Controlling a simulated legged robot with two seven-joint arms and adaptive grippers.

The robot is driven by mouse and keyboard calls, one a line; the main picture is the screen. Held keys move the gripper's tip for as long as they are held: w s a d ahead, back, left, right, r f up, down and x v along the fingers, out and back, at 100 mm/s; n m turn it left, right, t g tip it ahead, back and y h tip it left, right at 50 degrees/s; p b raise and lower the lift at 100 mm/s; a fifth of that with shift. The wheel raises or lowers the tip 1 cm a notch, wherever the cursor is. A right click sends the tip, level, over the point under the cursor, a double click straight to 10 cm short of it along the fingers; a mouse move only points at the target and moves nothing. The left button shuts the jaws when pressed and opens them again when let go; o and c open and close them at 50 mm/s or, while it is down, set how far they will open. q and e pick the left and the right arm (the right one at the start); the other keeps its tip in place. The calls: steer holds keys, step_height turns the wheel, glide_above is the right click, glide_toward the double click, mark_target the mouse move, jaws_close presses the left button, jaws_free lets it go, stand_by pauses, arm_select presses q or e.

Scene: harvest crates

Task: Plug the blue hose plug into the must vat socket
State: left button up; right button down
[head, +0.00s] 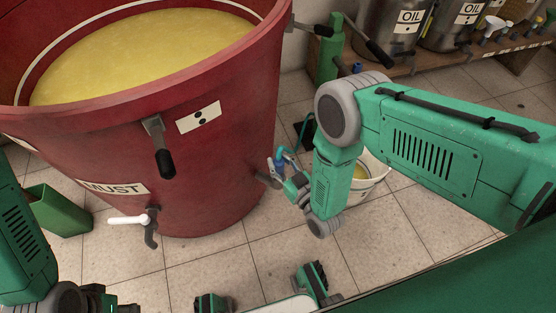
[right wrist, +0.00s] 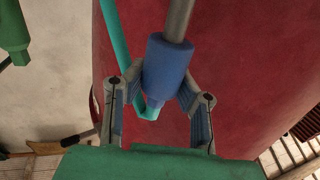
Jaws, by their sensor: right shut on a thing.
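The red must vat (head: 225,80) holds yellow liquid and fills the left of the head view, with a MUST label on its front. My right gripper (head: 279,168) is low beside the vat's right side, shut on the blue hose plug (head: 281,163). In the right wrist view the plug (right wrist: 167,70) sits between the two fingers, with the teal hose (right wrist: 120,50) bending up from its lower end. A grey metal rod (right wrist: 179,18) meets the plug's upper end. A grey stub (head: 268,181) shows low on the vat; I cannot tell whether the plug touches it.
A white-handled tap (head: 128,219) and a black-handled latch (head: 164,158) stick out from the vat. A white bucket (head: 373,172) stands behind my right forearm. A green bin (head: 58,212) is at left. Oil drums (head: 395,30) stand on a shelf at back right.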

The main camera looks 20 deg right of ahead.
steer(key=shift+f+b, duration=0.9)
steer(key=shift+f, duration=0.2)
steer(key=c, duration=1.3)
jaws_free()
steer(key=shift+o, duration=0.2)
steer(key=v, duration=1.2)
